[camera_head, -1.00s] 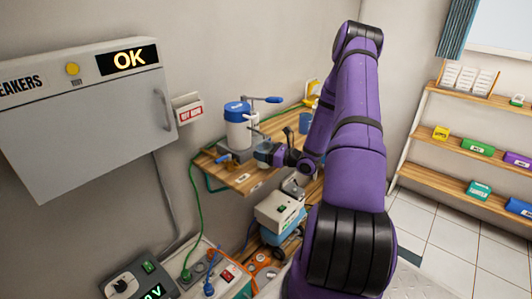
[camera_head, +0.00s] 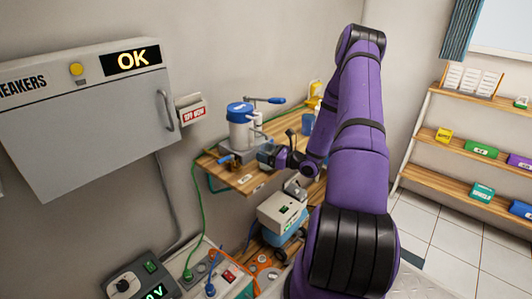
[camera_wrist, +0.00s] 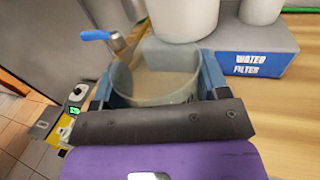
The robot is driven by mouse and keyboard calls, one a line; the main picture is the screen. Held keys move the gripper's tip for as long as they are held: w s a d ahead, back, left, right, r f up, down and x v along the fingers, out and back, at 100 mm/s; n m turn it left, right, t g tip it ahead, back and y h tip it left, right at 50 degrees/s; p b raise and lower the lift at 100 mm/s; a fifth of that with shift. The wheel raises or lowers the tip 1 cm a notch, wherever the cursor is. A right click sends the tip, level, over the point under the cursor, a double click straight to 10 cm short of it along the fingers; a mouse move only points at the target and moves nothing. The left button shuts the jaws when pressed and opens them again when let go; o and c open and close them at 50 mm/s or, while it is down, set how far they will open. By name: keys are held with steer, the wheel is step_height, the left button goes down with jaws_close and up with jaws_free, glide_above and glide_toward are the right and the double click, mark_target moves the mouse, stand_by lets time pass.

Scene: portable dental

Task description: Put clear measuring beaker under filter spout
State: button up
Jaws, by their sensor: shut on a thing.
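The clear measuring beaker (camera_wrist: 152,84) is upright between the two blue fingers of my gripper (camera_wrist: 158,78) in the wrist view, and the gripper is shut on it. The water filter (camera_head: 242,130) has a white body with a blue lid on a grey base (camera_wrist: 250,62). Its spout with a blue lever (camera_wrist: 97,35) shows at the upper left of the wrist view, just beyond the beaker's rim. In the head view my gripper (camera_head: 268,154) is beside the filter base, right of the spout (camera_head: 226,160). I cannot tell whether the spout overhangs the beaker.
The filter stands on a wooden shelf (camera_head: 243,182) against the wall. A grey cabinet (camera_head: 85,125) reading OK hangs at left. Below are a wheeled unit (camera_head: 283,217) and a power panel with cables. Blue cups stand farther back on the shelf.

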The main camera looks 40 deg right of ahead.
steer(key=shift+f, duration=0.25)
steer(key=o, duration=1)
steer(key=shift+s, duration=0.1)
steer(key=v, duration=1)
steer(key=shift+s+d, duration=0.2)
steer(key=shift+s, duration=0.05)
